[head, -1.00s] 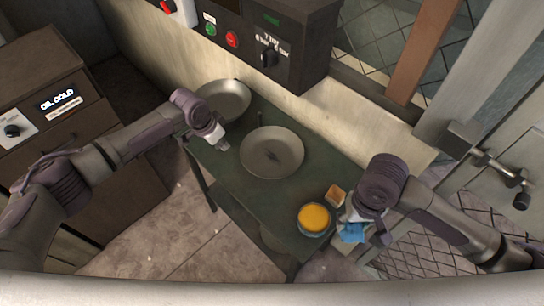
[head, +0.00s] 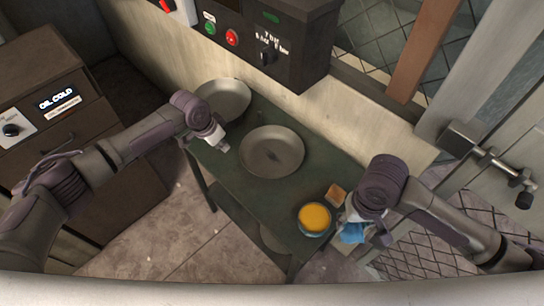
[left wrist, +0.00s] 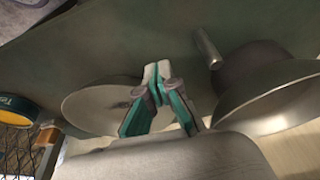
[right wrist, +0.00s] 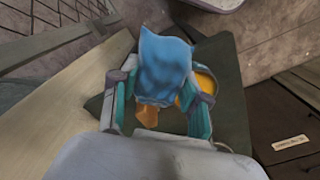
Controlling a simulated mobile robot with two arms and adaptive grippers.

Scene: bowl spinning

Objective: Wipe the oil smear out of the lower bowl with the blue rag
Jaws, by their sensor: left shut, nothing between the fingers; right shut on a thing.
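The lower bowl (head: 256,164) is a grey metal bowl on the dark green table, with a small dark smear (head: 272,155) near its middle. It also shows in the left wrist view (left wrist: 88,103). The blue rag (head: 351,233) hangs in my right gripper (head: 362,231), over the table's right end. In the right wrist view the bunched rag (right wrist: 165,65) sits between the fingers. My left gripper (head: 222,147) is shut and empty, left of the lower bowl's rim. Its closed tips show in the left wrist view (left wrist: 157,72).
A second metal bowl (head: 222,97) sits at the table's back left. A round container with a yellow top (head: 314,217) and a small brown-orange block (head: 336,193) stand beside the rag. A control box (head: 262,40) overhangs behind. A cabinet labelled OIL COLD (head: 60,100) is at left.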

